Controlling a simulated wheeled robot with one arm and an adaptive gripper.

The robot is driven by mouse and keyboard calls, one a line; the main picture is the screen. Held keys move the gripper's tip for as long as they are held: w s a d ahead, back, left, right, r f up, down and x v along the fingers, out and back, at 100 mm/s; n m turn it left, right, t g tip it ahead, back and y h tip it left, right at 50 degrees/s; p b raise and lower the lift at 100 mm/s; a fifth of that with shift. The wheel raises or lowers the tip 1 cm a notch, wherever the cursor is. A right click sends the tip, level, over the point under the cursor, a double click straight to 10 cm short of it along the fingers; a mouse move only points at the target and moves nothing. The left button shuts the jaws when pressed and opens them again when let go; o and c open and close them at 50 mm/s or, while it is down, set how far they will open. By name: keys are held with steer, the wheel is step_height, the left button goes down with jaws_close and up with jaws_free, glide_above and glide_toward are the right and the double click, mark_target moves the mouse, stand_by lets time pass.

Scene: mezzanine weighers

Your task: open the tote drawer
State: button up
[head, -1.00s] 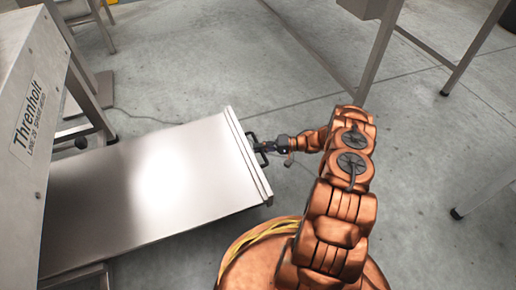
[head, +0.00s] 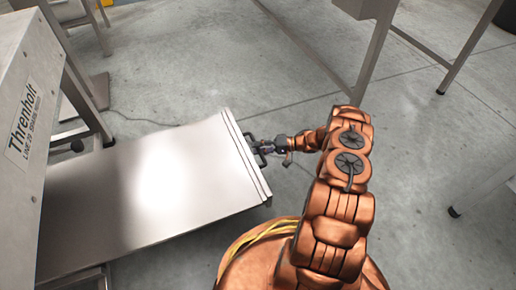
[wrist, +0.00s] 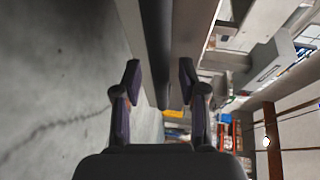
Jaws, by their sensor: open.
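The tote drawer's front panel (head: 248,160) closes the right end of a long, low, bare metal housing (head: 130,190). It looks flush with the housing, with only a thin seam between them. A dark bar handle (head: 257,155) stands out from the front panel. My gripper (head: 266,148) is at the handle, reaching in from the right. In the wrist view, the handle (wrist: 156,40) runs as a dark bar between the two spread fingers of my gripper (wrist: 159,80). Gaps show at both sides, so the fingers are around the bar but not closed on it.
A grey machine labelled Threnholt (head: 25,120) stands at the left, over the housing's far end. Metal table legs (head: 372,60) stand at the back and right. The concrete floor (head: 420,130) right of my arm is clear.

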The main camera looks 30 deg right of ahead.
steer(key=v, duration=1.2)
steer(key=shift+w+r, duration=0.1)
